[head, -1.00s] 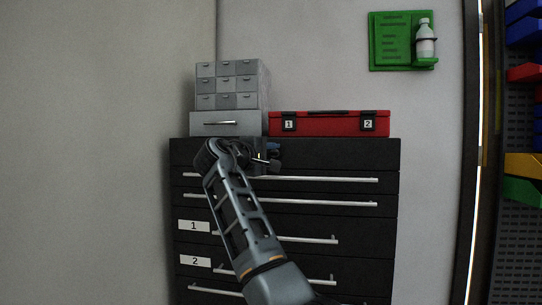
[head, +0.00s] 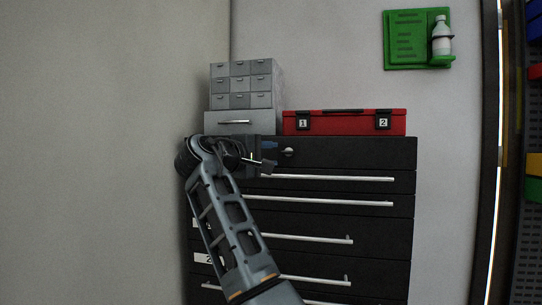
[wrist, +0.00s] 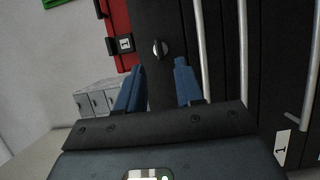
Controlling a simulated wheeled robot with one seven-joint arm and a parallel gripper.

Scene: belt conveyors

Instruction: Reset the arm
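My gripper (head: 268,158) is in front of the upper left of the black drawer cabinet (head: 350,152) in the head view. In the wrist view its two blue fingers (wrist: 157,88) stand apart with nothing between them. A round lock knob (wrist: 161,48) on the cabinet shows beyond the gap between the fingertips. The arm reaches up from the bottom of the head view, bent at the top.
A red case (head: 345,123) and a grey small-drawer unit (head: 243,86) stand on the cabinet. A green wall holder with a white bottle (head: 441,38) hangs at upper right. Coloured bins (head: 534,165) are at the right edge. Bar handles stick out from the drawers.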

